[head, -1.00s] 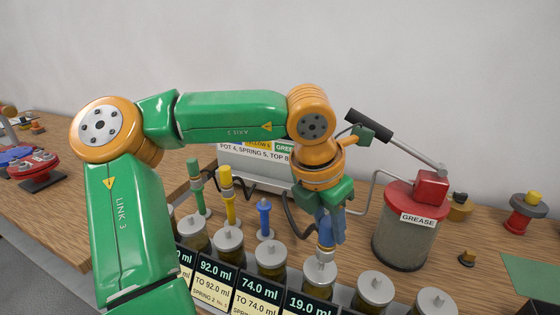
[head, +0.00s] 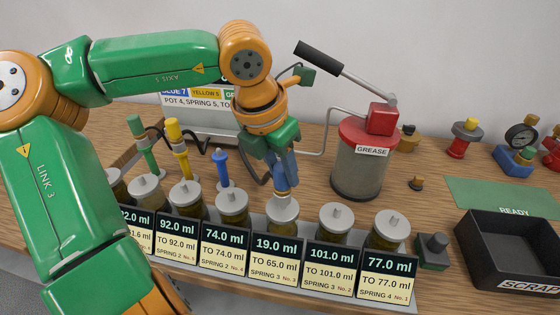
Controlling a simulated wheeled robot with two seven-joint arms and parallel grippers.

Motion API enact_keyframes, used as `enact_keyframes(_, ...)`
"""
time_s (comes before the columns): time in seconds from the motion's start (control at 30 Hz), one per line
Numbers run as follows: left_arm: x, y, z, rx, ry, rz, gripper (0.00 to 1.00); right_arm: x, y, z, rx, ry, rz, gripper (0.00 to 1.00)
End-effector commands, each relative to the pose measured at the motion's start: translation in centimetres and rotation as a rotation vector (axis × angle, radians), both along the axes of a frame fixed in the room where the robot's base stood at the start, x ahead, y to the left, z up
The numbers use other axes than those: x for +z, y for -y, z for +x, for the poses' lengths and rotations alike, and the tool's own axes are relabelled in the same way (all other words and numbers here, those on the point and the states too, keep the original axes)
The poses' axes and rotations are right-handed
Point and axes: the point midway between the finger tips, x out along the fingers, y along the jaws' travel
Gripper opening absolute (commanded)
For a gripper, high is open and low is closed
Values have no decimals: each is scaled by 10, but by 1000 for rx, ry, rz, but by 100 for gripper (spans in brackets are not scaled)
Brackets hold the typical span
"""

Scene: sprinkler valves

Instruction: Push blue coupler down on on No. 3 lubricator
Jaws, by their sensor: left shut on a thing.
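My left gripper (head: 283,178) points down over the lubricator labelled No. 3 (head: 282,215), whose display reads 19.0 ml, to 65.0 ml. It is shut on the blue coupler (head: 291,166), which is mostly hidden between the fingers. The coupler's lower end meets the middle of the metal lid; I cannot tell whether it is seated. A dark hose (head: 252,172) runs to the gripper from the left. My right gripper is not in view.
Green (head: 141,146), yellow (head: 177,148) and blue (head: 221,168) uprights stand behind the pot row. Lidded pots flank No. 3 closely. A red-lidded grease drum (head: 358,170) with a pump lever stands behind right. A black scrap bin (head: 510,245) and green mat (head: 500,196) lie right.

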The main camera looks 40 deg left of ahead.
Motion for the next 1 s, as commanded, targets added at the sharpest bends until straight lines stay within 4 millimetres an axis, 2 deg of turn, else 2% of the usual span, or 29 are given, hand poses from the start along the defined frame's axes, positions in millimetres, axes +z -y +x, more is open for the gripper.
enact_keyframes(0.37, -21, 0, 0, 0, 2, 0, 0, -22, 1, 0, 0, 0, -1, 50)
enact_keyframes(0.4, -19, 0, 0, 0, 2, 0, 47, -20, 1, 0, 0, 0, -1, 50)
enact_keyframes(0.5, -18, 0, 0, 0, 1, 0, 74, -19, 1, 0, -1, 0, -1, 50)
enact_keyframes(0.83, -15, 0, -1, 0, 1, 0, 74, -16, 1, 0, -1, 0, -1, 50)
enact_keyframes(1.0, 15, 0, -7, 0, 3, -1, 74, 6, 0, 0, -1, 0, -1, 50)
